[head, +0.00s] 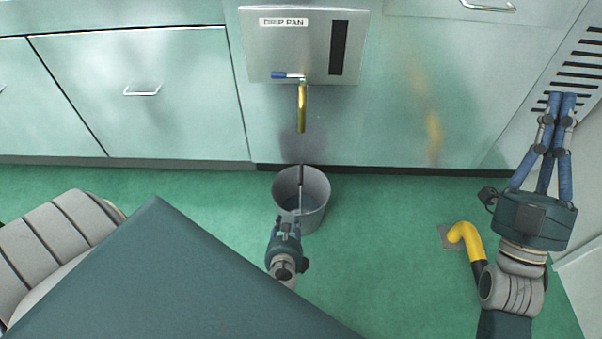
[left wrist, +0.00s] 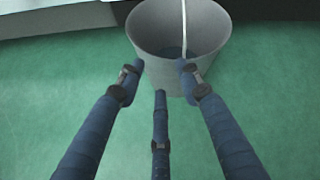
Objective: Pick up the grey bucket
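The grey bucket (head: 318,190) stands on the green floor below the drip pan tap. A thin handle rises over its mouth, and something dark, perhaps liquid, shows inside. My left gripper (head: 287,225) is at the bucket's near side. In the left wrist view the bucket (left wrist: 165,45) is at the top centre. There the fingers of my left gripper (left wrist: 160,70) are spread with a gap between them, their tips overlapping the bucket's near wall; I cannot tell if they touch it. My right gripper (head: 561,100) is far right, raised and holding nothing visible; its finger opening is unclear.
A steel box labelled drip pan (head: 300,45) is on the cabinet front, with a brass tap (head: 301,108) above the bucket. A yellow bent pipe (head: 465,236) stands on the floor at right. The floor (head: 390,235) between bucket and pipe is clear.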

